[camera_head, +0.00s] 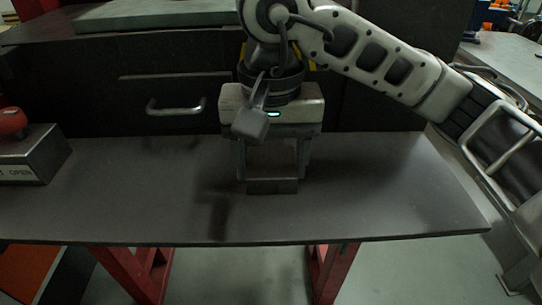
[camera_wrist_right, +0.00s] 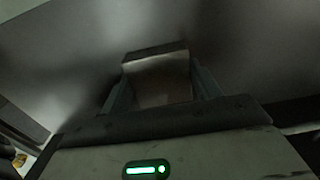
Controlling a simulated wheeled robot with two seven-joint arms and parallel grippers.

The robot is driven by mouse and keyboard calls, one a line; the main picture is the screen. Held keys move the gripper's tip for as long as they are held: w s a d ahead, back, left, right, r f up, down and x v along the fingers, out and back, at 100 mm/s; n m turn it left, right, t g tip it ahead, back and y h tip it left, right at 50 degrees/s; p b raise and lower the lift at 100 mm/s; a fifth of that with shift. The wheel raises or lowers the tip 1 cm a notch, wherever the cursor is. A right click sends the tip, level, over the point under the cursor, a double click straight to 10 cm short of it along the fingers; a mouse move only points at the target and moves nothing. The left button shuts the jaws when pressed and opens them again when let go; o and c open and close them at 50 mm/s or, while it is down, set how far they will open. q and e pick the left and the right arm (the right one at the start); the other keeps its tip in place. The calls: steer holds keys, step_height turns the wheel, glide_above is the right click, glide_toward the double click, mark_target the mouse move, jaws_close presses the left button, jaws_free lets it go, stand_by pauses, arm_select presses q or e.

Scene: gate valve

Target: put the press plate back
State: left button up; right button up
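The press plate (camera_head: 272,186) is a grey metal block with a brownish face, at the middle of the dark tabletop. It also shows in the right wrist view (camera_wrist_right: 157,78), between the two fingers. My right gripper (camera_head: 272,170) points down over it, with one finger against each side, and looks shut on it. I cannot tell whether the plate rests on the table or hangs just above it. My left gripper is not in view.
A metal box with a red button (camera_head: 13,121) and an "OPEN" label stands at the left of the table (camera_head: 380,190). A drawer handle (camera_head: 176,107) is on the dark front behind. The tabletop is bare on both sides of my right gripper.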

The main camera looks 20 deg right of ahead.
mark_target(271, 163)
steer(key=o, duration=0.3)
steer(key=shift+o, duration=0.2)
step_height(271, 163, up, 12)
steer(key=p, duration=0.2)
steer(key=shift+r, duration=0.15)
